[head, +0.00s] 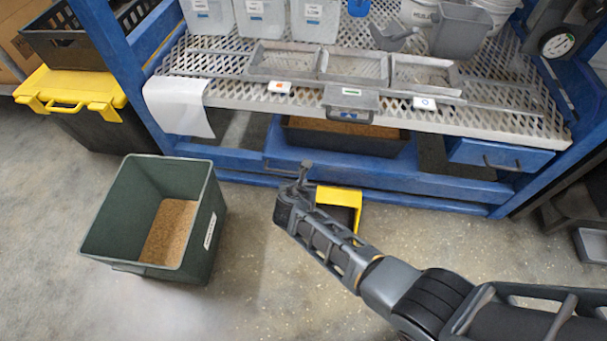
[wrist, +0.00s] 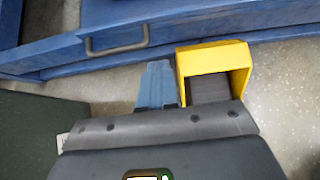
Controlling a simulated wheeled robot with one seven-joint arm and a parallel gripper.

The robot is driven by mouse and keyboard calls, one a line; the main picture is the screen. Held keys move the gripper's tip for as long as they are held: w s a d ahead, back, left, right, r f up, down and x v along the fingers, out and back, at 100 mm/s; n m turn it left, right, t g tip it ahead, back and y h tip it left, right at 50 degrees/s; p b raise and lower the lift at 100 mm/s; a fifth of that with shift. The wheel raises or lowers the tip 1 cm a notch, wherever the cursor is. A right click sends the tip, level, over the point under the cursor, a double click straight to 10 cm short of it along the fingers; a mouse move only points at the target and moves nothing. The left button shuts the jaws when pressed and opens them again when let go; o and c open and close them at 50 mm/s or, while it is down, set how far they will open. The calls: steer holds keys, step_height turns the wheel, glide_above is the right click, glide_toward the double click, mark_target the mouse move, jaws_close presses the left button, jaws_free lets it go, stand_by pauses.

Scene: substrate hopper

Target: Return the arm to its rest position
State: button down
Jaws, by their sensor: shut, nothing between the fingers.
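My arm reaches in from the lower right of the head view. My gripper (head: 304,168) is at its end, above the floor in front of the blue bench, to the right of the green bin. Its fingers are shut with nothing between them. In the wrist view the closed fingers (wrist: 157,84) point toward the bench's lower blue beam. No object hangs from the gripper.
A green bin (head: 217,212) with brown granules stands left of my gripper. A yellow open-fronted block (head: 338,196) is on the floor close behind my arm. The blue bench frame (head: 400,172) runs behind, with trays (head: 357,67) on its mesh top. Front floor is clear.

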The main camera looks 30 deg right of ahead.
steer(key=shift+s+a+r, duration=0.2)
steer(key=shift+s+r, duration=0.05)
steer(key=shift+s, duration=0.05)
steer(key=s+a+f+m+y, duration=0.15)
steer(key=s+m, duration=0.25)
steer(key=s, duration=0.6)
steer(key=s+a+f+m+y, duration=0.1)
steer(key=s+a+m+y, duration=0.15)
steer(key=s+m, duration=0.45)
steer(key=s+r+m+t+y, duration=0.1)
steer(key=s+r+m+t, duration=0.15)
steer(key=s+r, duration=0.4)
steer(key=s+r+m+t+y, duration=0.1)
steer(key=s+r+m, duration=0.25)
steer(key=s, duration=0.55)
steer(key=s+d+r+m+t, duration=0.1)
steer(key=s+r+m, duration=0.3)
steer(key=r, duration=0.6)
steer(key=s+d+r+m+t, duration=0.1)
steer(key=s+d+r+m, duration=0.2)
steer(key=r, duration=0.6)
steer(key=s+r+m+t, duration=0.2)
steer(key=s+r+m, duration=0.25)
steer(key=r, duration=0.55)
step_height(320, 180, up, 21)
steer(key=w+p, duration=0.1)
steer(key=p, duration=2.1)
steer(key=shift+r, duration=0.15)
steer(key=shift+d+g, duration=0.1)
steer(key=shift+g, duration=0.15)
